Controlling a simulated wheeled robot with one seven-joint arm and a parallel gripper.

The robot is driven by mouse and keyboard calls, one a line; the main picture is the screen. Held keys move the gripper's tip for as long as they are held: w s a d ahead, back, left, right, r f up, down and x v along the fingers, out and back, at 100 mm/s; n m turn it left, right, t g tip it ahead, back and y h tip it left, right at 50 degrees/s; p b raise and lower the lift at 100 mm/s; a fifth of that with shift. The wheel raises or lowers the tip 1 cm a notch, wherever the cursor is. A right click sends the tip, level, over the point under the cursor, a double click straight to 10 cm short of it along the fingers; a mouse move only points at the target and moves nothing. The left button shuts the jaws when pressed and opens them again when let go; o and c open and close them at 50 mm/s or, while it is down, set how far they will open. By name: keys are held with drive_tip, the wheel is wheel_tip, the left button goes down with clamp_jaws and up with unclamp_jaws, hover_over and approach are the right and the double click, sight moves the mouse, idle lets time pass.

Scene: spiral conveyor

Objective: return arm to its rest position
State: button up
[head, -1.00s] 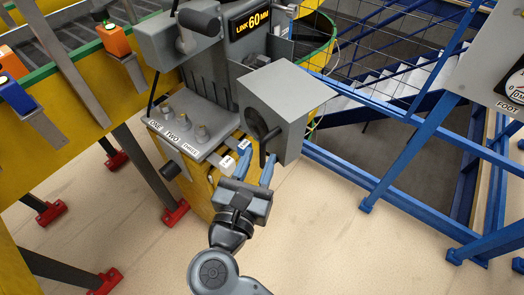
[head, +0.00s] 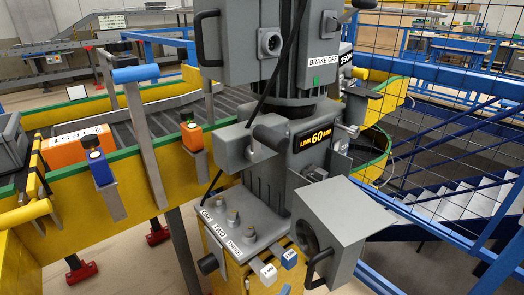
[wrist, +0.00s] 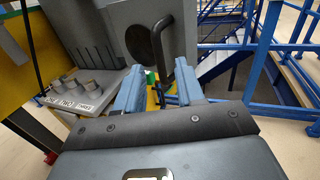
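My gripper (wrist: 159,70) shows in the wrist view with its two blue fingers apart and nothing held between them. The fingers point toward the grey machine, just below a grey box with a dark handle (wrist: 160,40). In the head view, the arm is out of the picture, except perhaps a small blue tip at the bottom edge below the two labelled tags. The same grey box (head: 345,215) stands there with its door open or set out at an angle; I cannot tell which.
A panel with knobs marked ONE, TWO, THREE (head: 237,228) sits on the yellow cabinet. The yellow conveyor wall (head: 70,195) runs left. Blue railings (head: 440,235) and stairs lie right.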

drive_tip(key=s+d+r+m+y+p, duration=0.1)
drive_tip(key=s+d+r+m+y, duration=0.1)
drive_tip(key=s+d+m, duration=0.3)
drive_tip(key=s+d+r+m+y+p, duration=0.2)
drive_tip(key=s+d+m+y, duration=0.3)
drive_tip(key=s+m, duration=0.8)
drive_tip(key=s+d+r+m+y+p, duration=0.1)
drive_tip(key=s+d+r+m+y, duration=0.2)
drive_tip(key=s+m, duration=0.7)
drive_tip(key=shift+d+r+m, duration=0.55)
drive_tip(key=shift+d+m, duration=0.05)
drive_tip(key=shift+d, duration=0.3)
